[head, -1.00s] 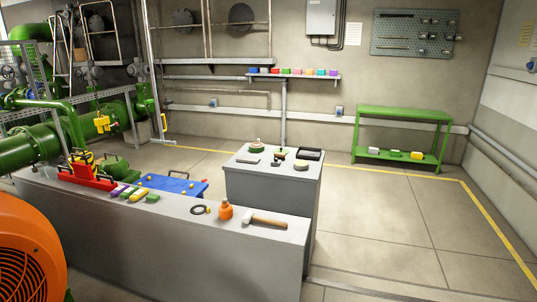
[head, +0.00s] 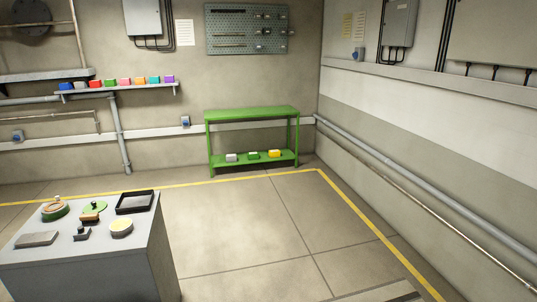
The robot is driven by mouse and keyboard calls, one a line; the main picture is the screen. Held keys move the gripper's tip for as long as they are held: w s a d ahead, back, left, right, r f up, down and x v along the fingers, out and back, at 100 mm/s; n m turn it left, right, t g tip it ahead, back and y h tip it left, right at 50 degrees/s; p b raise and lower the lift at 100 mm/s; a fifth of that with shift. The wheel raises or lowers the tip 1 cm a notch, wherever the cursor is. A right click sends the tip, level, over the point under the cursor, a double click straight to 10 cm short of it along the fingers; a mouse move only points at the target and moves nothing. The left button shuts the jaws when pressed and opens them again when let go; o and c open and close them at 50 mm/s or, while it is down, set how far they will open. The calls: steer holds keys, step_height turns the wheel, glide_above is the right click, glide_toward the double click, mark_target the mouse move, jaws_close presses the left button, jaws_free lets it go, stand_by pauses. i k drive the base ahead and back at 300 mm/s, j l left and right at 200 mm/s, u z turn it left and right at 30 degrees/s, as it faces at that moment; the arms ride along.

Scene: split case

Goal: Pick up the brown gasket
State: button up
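A brown ring (head: 54,206), which may be the brown gasket, lies on top of a round green part at the back left of the grey cabinet's top. It is small in this view, so I cannot tell for sure that it is a gasket. A small piece with a brown top (head: 90,217) lies to its right, in front of a green disc (head: 95,207). My gripper is not in view.
The grey cabinet (head: 90,272) stands at lower left. A black tray (head: 135,202), a round pale-topped tin (head: 121,228), a grey flat block (head: 37,239) and a small dark piece (head: 82,234) share its top. Floor is clear towards the green table (head: 252,113).

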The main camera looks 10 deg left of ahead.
mark_target(57, 197)
steer(key=i+u, duration=0.25)
steer(key=i, duration=0.35)
steer(key=i+u, duration=0.25)
steer(key=i, duration=0.4)
steer(key=i+l+u, duration=0.25)
steer(key=i, duration=0.35)
steer(key=i+u, duration=0.1)
steer(key=i, duration=1.75)
steer(key=i+u, duration=0.35)
steer(key=i, duration=0.2)
steer(key=i+l+u, duration=0.1)
steer(key=i+u, duration=0.3)
steer(key=i, duration=0.2)
steer(key=i+l+u, duration=0.35)
steer(key=i, duration=0.15)
steer(key=i+j+u, duration=0.2)
steer(key=i+u, duration=0.2)
steer(key=i+j+u, duration=0.15)
steer(key=i+u, duration=0.5)
steer(key=u, duration=0.15)
steer(key=i+l+u, duration=0.1)
steer(key=i+u, duration=0.35)
steer(key=k, duration=0.1)
